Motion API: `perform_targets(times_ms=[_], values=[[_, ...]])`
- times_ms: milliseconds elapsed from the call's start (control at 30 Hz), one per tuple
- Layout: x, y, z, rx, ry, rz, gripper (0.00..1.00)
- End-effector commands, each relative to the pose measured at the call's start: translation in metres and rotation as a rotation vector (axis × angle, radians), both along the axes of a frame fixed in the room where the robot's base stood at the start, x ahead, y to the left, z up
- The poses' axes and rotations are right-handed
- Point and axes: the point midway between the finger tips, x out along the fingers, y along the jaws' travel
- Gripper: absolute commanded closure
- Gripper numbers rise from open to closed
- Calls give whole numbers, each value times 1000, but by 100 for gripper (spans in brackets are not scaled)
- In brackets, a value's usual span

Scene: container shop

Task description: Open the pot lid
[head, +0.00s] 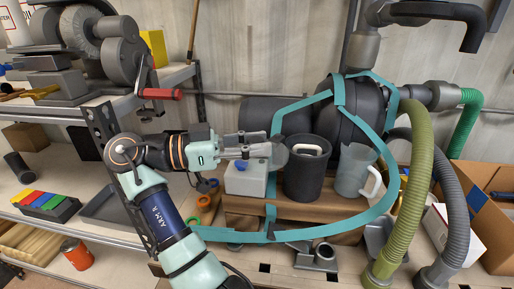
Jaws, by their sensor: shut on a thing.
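A dark grey, cylindrical pot (305,180) stands upright on a wooden crate in the middle of the head view. Its top is open, and a white-edged item (309,148) shows in its mouth. My gripper (268,147) reaches in from the left, just left of the pot's rim. It is shut on a small grey rounded piece (279,157), which looks like the pot lid seen nearly edge-on. The piece is tilted beside the rim; I cannot tell whether it touches the pot. The fingers hide part of it.
A white box with a blue knob (245,180) stands left of the pot, below my gripper. A clear jug (355,171) stands close on the right. A teal band (388,185) loops around them. Hoses (408,215) and a cardboard box (495,230) are at right.

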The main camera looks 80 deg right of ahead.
Motion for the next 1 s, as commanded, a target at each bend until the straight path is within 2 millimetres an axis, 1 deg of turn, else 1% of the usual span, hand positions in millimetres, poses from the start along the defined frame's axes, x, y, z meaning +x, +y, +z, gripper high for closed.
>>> perform_targets(times_ms=[200,233,367,400,633,733,767,867,1000], values=[[-1,-1,0,1,0,-3,100],[-1,-1,0,1,0,-3,64],[-1,-1,0,0,0,-2,42],[-1,-1,0,0,0,-2,40],[-1,-1,0,0,0,-1,40],[0,-1,6,-1,0,-1,40],[0,-1,10,-2,-1,-1,40],[-1,0,30,-3,-3,-1,40],[-1,0,63,-2,-3,-1,40]])
